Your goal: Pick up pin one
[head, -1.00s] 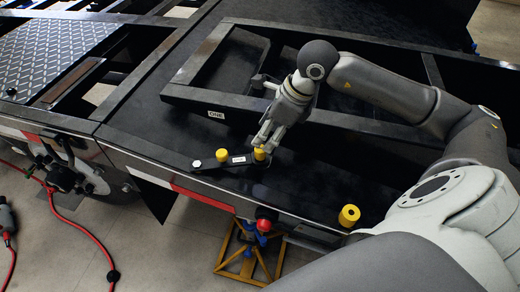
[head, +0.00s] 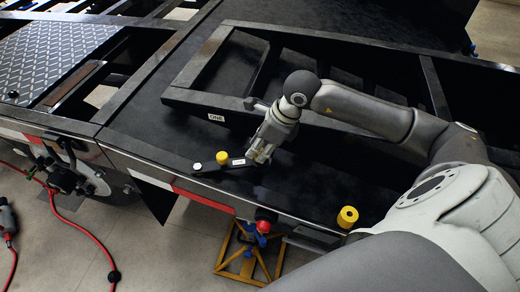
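A dark flat bar (head: 207,170) lies near the front edge of the black trailer deck. It has a silver bolt head at its left end, a yellow cylinder (head: 222,156) standing beside it, and a white label (head: 238,162) too small to read. My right gripper (head: 260,156) is low over the bar's right end, with its fingers pointing down. It hides the spot where a second yellow cylinder stood, so I cannot tell if its fingers hold it. Another yellow cylinder (head: 347,217) stands apart at the right on the deck edge. My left gripper is not in view.
A raised black frame (head: 190,97) with a white "ONE" tag (head: 216,118) stands just behind the bar. The deck edge with red and white tape (head: 203,199) runs in front. A yellow stand (head: 243,262) is below on the floor.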

